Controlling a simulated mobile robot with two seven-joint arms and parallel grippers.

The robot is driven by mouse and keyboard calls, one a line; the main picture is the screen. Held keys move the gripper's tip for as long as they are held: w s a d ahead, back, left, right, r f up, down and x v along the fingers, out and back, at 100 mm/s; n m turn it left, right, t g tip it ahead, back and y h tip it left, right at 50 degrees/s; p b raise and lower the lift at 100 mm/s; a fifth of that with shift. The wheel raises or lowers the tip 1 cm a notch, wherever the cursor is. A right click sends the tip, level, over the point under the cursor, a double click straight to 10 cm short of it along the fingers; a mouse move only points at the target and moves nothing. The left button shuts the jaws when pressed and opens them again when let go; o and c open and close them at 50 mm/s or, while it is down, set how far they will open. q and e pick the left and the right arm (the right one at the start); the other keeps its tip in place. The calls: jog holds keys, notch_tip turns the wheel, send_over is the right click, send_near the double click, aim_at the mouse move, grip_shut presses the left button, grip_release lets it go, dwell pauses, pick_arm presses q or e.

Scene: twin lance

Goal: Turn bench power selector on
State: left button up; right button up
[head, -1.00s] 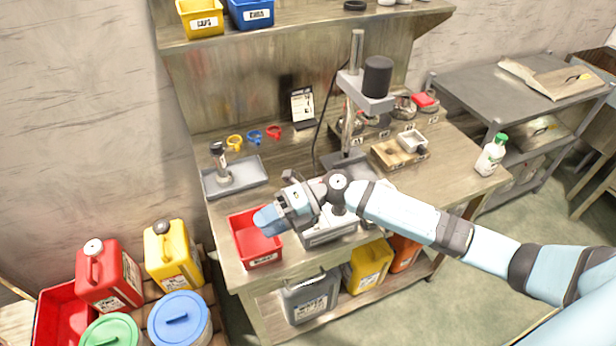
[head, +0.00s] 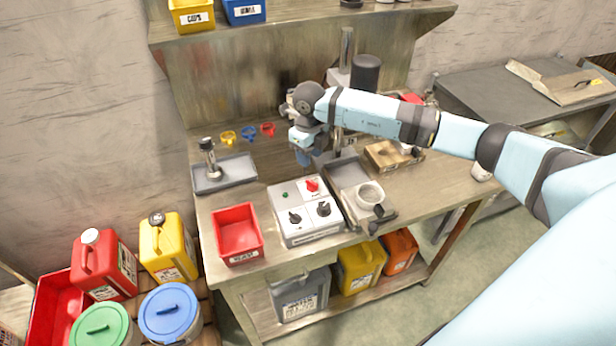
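A white control box (head: 300,232) stands on the bench. Its top carries a red knob (head: 312,185), two black knobs (head: 294,218) and a small green indicator. Labels on it are too small to read, so I cannot tell which knob is the power selector. My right gripper (head: 304,158) points down above the bench, behind the box's back edge in the picture and apart from the red knob. My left gripper is not in view.
A red bin (head: 238,232) stands left of the box. A grey tray with a cup (head: 369,194) stands close on its right. A drill-press-like stand (head: 366,76) rises behind my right forearm. A shallow grey tray (head: 240,170) lies at the back left.

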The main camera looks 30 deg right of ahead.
aim_at(309, 180)
notch_tip(309, 180, down, 10)
jog(key=shift+r+p, duration=0.2)
jog(key=shift+p, duration=0.45)
grip_shut()
